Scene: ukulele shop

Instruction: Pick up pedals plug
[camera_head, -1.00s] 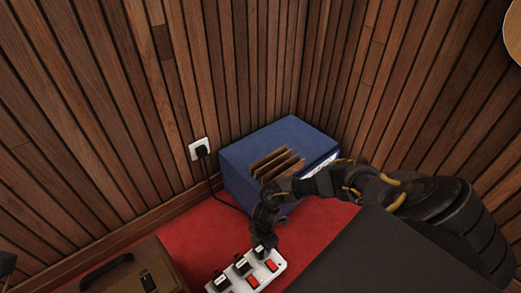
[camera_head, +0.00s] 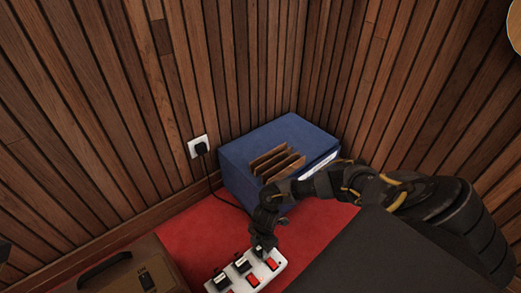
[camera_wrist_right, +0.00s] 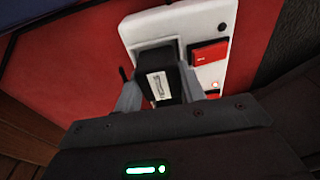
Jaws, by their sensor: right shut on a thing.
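A white power strip (camera_head: 272,268) with red switches and several black plugs lies on the red floor at the bottom of the head view. My right gripper (camera_head: 263,245) is at the strip's far right end, around the black plug there. In the right wrist view, the gripper's grey fingers (camera_wrist_right: 160,92) are shut on the sides of that black plug (camera_wrist_right: 158,72), which has a pale label. The plug sits over a socket of the strip (camera_wrist_right: 172,22); whether its pins are in the socket is hidden.
A blue box (camera_head: 255,148) with brown upright slats stands in the corner, just beyond my right arm. A black plug with a cord is in the wall outlet (camera_head: 197,146). A brown case (camera_head: 125,275) stands at bottom left. Bare red floor (camera_head: 195,235) lies between.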

